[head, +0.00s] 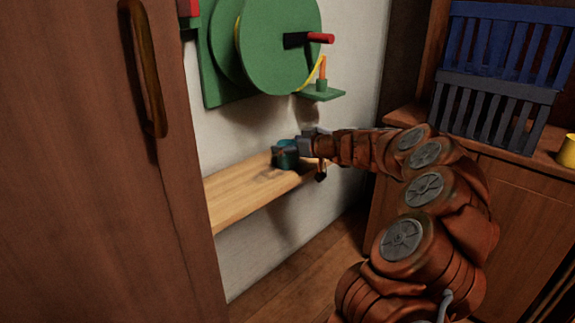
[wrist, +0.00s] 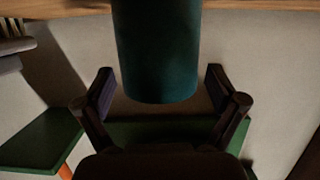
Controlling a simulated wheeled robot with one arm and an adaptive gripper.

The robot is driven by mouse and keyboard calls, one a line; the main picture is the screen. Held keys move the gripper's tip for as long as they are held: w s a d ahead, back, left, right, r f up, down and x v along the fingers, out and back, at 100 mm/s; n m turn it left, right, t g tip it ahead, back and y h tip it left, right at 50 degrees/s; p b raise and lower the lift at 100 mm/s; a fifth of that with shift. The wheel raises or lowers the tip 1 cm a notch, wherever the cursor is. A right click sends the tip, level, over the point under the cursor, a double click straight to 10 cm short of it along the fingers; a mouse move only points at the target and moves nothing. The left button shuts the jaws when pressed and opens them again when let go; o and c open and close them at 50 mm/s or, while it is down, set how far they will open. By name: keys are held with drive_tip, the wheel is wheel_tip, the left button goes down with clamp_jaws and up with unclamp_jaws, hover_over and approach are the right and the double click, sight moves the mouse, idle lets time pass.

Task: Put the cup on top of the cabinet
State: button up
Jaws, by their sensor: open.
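A teal cup (head: 286,161) is at the wooden wall shelf (head: 250,192), near its far end. In the wrist view the teal cup (wrist: 157,50) is large and sits between the two fingers, with a gap visible on each side. My gripper (head: 292,150) is at the cup, open around it; in the wrist view its fingers (wrist: 160,88) are spread apart. The fingers partly cover the cup in the head view. A wooden cabinet (head: 490,205) stands at the right. A yellow cup-like item (head: 568,152) is on its top at the right edge.
Blue slatted racks (head: 497,95) stand on the right cabinet's top. A green wheel device (head: 278,45) with a small green ledge (head: 322,94) is on the wall above the shelf. A tall brown door with a handle (head: 148,75) fills the left. Some floor (head: 295,275) shows below.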

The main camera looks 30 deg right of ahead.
drive_tip(key=shift+c, duration=0.5)
drive_tip(key=c, duration=1.3)
